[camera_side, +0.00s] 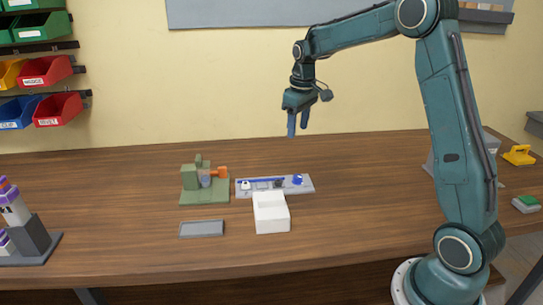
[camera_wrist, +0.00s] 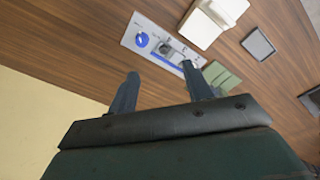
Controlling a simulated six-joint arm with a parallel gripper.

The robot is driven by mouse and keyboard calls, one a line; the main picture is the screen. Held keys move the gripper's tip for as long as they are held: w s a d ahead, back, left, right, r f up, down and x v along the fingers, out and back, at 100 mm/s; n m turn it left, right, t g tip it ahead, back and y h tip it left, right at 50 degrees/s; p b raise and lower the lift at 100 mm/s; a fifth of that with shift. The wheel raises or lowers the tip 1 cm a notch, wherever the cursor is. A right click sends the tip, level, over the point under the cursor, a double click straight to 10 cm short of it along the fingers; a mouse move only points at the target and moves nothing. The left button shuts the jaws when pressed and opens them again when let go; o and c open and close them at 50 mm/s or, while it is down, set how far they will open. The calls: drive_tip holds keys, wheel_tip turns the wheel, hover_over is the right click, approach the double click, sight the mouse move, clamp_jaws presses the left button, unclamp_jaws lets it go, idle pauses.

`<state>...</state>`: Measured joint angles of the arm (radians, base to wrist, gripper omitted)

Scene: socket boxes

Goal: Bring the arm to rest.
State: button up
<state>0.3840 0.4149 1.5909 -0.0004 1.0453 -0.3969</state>
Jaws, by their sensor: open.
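My gripper (camera_side: 298,122) hangs in the air above the back of the wooden table, fingers pointing down. It is open and empty; the two fingers stand apart in the wrist view (camera_wrist: 158,88). Below it and a little to the left lies a light grey panel (camera_side: 303,187) with blue and dark parts on it. The panel also shows beyond the fingers in the wrist view (camera_wrist: 130,38). A white box (camera_side: 271,213) stands just in front of the panel. My gripper touches none of these.
A green fixture (camera_side: 190,180) with an orange part stands left of the panel. A flat grey tray (camera_side: 202,229) lies in front of it. A dark stand (camera_side: 35,240) with purple-white items is at far left. Coloured bins (camera_side: 45,70) hang on the wall.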

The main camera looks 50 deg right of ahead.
drive_tip(key=s+a+r+t, duration=0.1)
drive_tip(key=s+a+r, duration=0.5)
drive_tip(key=a+r, duration=0.1)
drive_tip(key=s+a+t, duration=0.1)
drive_tip(key=s+a, duration=0.4)
drive_tip(key=s, duration=0.5)
drive_tip(key=s+a+t, duration=0.2)
drive_tip(key=s+a, duration=0.4)
drive_tip(key=s, duration=0.5)
drive_tip(key=shift+s+a+f+t, duration=0.15)
drive_tip(key=shift+s+f+t, duration=0.1)
drive_tip(key=shift+t, duration=0.05)
drive_tip(key=shift+c, duration=0.4)
